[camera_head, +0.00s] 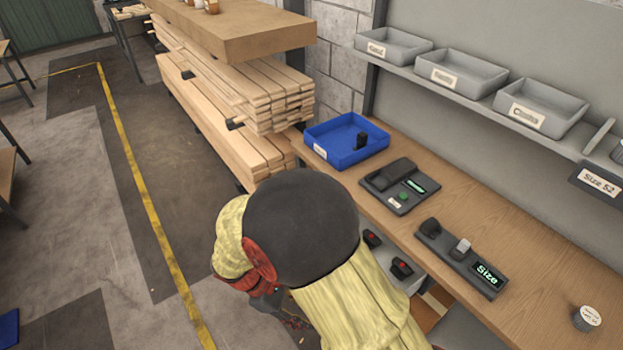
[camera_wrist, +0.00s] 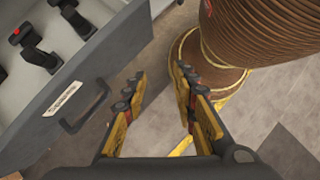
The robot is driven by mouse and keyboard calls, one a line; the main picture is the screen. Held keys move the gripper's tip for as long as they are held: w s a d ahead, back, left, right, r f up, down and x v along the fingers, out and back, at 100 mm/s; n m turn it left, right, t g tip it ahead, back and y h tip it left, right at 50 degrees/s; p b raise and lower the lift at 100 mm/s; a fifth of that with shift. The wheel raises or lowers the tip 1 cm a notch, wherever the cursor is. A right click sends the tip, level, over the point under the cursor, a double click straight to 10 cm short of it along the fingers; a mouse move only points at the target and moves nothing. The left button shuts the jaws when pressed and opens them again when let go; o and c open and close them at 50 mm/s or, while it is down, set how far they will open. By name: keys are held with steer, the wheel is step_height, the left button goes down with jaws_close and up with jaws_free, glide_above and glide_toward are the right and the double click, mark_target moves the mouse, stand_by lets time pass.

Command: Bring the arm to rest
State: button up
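My gripper (camera_wrist: 158,108) shows in the wrist view with its two yellow and black fingers spread apart and nothing between them. It points down toward the floor, beside the front of an open grey drawer (camera_wrist: 100,75) with a dark handle. In the head view my arm, with a yellow sleeve and a dark rounded joint, hangs in front of the workbench (camera_head: 520,255) at lower middle. The gripper's fingers are largely hidden there.
The drawer holds black items with red parts (camera_head: 402,267). On the bench are a blue bin (camera_head: 345,150), a black device with a green button (camera_head: 400,187), a "Size" device (camera_head: 462,258) and a small white-topped round item (camera_head: 587,318). Grey trays line the shelf. Floor lies open at left.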

steer(key=s+d+r+m+t+y, duration=0.3)
steer(key=d+r+m, duration=0.5)
steer(key=r, duration=0.7)
steer(key=s+d+r+m+t+y, duration=0.3)
steer(key=d+r+m, duration=0.5)
steer(key=d+r, duration=0.5)
step_height(320, 180, up, 2)
steer(key=shift+s+d+r+t+y, duration=0.2)
steer(key=shift+s+t+y, duration=0.2)
steer(key=shift+s+y, duration=0.1)
